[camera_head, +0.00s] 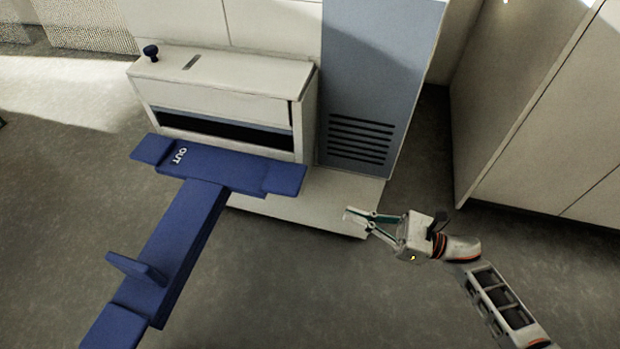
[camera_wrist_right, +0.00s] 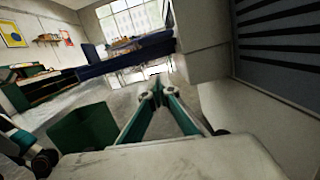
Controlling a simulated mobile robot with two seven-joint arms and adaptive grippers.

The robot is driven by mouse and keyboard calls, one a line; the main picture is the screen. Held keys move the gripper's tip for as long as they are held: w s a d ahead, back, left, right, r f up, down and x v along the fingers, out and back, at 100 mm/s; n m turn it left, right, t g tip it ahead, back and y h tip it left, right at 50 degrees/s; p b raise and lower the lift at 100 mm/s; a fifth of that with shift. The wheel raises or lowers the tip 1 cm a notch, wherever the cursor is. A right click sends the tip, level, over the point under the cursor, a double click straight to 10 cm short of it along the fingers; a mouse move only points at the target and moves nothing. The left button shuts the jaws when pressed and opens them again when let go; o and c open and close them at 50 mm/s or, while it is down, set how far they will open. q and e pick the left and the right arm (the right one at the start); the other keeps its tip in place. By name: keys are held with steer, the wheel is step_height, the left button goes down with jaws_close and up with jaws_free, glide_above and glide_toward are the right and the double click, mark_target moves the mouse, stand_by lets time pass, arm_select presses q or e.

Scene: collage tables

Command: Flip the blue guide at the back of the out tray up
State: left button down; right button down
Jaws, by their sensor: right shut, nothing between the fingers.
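The blue out tray (camera_head: 193,220) is a T-shaped arm marked OUT, reaching out from the front slot of a white machine. A small blue plate (camera_head: 137,268), which looks like the guide, crosses the tray's bar near its outer end; it looks tilted, but its exact angle is unclear. My right gripper (camera_head: 352,217) is shut and empty, to the right of the tray and well apart from it, over the machine's pale base. In the right wrist view its fingertips (camera_wrist_right: 157,88) meet, with a dark blue bar (camera_wrist_right: 130,56), likely the tray, beyond. My left gripper is not in view.
Pale cupboards (camera_head: 540,110) line the right side. The floor (camera_head: 290,290) between tray and gripper is clear.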

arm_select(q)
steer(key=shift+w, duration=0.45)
arm_select(e)
steer(key=shift+w+f+n+g, duration=0.35)
steer(key=shift+w+n, duration=0.1)
steer(key=shift+n, duration=0.25)
steer(key=shift+a, duration=0.1)
glide_toward(285, 178)
steer(key=w+a+f, duration=0.2)
steer(key=a+f, duration=0.1)
steer(key=a, duration=0.1)
steer(key=shift+s+r, duration=0.15)
steer(key=shift+r, duration=0.55)
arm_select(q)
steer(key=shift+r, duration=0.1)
